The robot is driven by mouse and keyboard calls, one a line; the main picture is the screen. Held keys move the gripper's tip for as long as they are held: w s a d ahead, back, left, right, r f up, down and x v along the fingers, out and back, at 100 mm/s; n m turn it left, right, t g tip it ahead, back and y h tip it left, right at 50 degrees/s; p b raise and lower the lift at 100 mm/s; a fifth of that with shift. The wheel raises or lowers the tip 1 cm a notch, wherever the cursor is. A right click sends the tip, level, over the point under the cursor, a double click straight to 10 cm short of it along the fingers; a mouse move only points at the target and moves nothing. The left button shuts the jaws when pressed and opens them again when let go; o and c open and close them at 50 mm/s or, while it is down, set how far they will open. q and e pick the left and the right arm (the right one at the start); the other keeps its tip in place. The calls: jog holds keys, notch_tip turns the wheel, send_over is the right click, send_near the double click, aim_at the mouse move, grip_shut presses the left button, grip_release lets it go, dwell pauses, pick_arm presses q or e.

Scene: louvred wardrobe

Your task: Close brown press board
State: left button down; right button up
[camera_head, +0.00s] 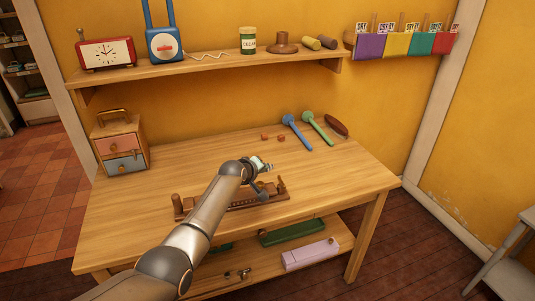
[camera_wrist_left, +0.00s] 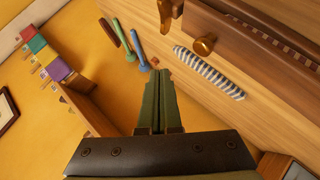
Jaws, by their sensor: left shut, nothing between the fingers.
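The brown press board (camera_head: 232,206) lies near the front of the wooden table, long and low, with a row of dark marks and an upright post at each end. My left forearm crosses in front of it and hides its middle. In the left wrist view the press board (camera_wrist_left: 255,42) is at the upper right, with a round brass knob (camera_wrist_left: 204,44). My left gripper (camera_head: 262,178) is over the press area in the head view. Its green fingers (camera_wrist_left: 158,75) are shut together and empty, apart from the board in the wrist view. My right gripper is not in view.
A blue-and-white striped roll (camera_wrist_left: 209,72) lies beside the press. Blue (camera_head: 297,130) and green (camera_head: 317,127) tools lie at the back right. A small drawer box (camera_head: 121,145) stands at the back left. A wall shelf (camera_head: 210,64) hangs above. The table's right part is clear.

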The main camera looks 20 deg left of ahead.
pick_arm(q)
jog(key=s+d+r+p, duration=0.2)
jog(key=s+d+r, duration=0.1)
jog(key=s+r, duration=0.2)
jog(key=s+a+f+m, duration=0.2)
jog(key=s+f+m, duration=0.3)
jog(key=s+f, duration=1.15)
jog(key=s+d+f+m+g, duration=0.1)
jog(key=s+f+m, duration=0.1)
jog(key=s, duration=1)
jog(key=s+d+f+m+g, duration=0.1)
jog(key=s+f+m, duration=0.2)
jog(key=s, duration=1)
jog(key=shift+s+f+m+h, duration=0.25)
jog(key=shift+m+h, duration=0.15)
jog(key=shift+m, duration=0.4)
